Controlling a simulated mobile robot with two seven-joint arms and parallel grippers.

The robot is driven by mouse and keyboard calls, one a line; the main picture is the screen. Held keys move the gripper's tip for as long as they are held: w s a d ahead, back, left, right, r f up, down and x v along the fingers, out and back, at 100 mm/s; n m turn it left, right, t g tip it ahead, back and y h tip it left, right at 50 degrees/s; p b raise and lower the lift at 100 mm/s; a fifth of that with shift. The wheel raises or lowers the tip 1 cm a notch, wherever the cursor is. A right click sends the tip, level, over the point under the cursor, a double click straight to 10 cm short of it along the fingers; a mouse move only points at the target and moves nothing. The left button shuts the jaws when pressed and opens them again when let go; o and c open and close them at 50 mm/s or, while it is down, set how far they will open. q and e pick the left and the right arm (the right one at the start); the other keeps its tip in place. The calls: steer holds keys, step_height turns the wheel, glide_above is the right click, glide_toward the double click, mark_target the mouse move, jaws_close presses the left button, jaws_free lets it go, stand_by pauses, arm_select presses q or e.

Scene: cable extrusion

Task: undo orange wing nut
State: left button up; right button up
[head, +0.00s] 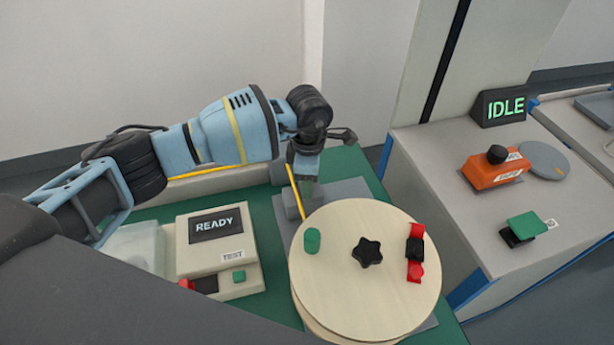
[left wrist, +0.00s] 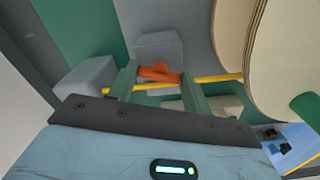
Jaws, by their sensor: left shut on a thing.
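The orange wing nut (left wrist: 158,73) shows in the left wrist view, in front of a grey block (left wrist: 158,46). My left gripper (left wrist: 159,82) has one finger on each side of it and is shut on it. In the head view my left gripper (head: 306,172) points down behind the wooden reel, and the wing nut is hidden there. A yellow cable (left wrist: 215,78) passes close by the nut and fingers. Whether the nut is still on its thread cannot be told. My right gripper is not in view.
The wooden reel (head: 340,275) with a black star knob (head: 367,252) stands just in front of the left gripper. A tester reading READY (head: 214,224) sits to the left on the green bench. An IDLE sign (head: 503,107) and an orange device (head: 493,171) are on the right-hand cabinet.

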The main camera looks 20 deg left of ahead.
arm_select(q)
steer(key=n+p, duration=0.1)
steer(key=n, duration=0.2)
steer(key=shift+r, duration=0.15)
steer(key=shift+n, duration=0.6)
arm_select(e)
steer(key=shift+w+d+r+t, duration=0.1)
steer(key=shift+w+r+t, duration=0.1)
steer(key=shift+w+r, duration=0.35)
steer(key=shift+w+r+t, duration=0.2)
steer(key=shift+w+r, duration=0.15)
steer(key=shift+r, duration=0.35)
arm_select(q)
steer(key=o, duration=1)
step_height(320, 180, up, 8)
steer(key=shift+f+p, duration=0.2)
steer(key=shift+p, duration=0.1)
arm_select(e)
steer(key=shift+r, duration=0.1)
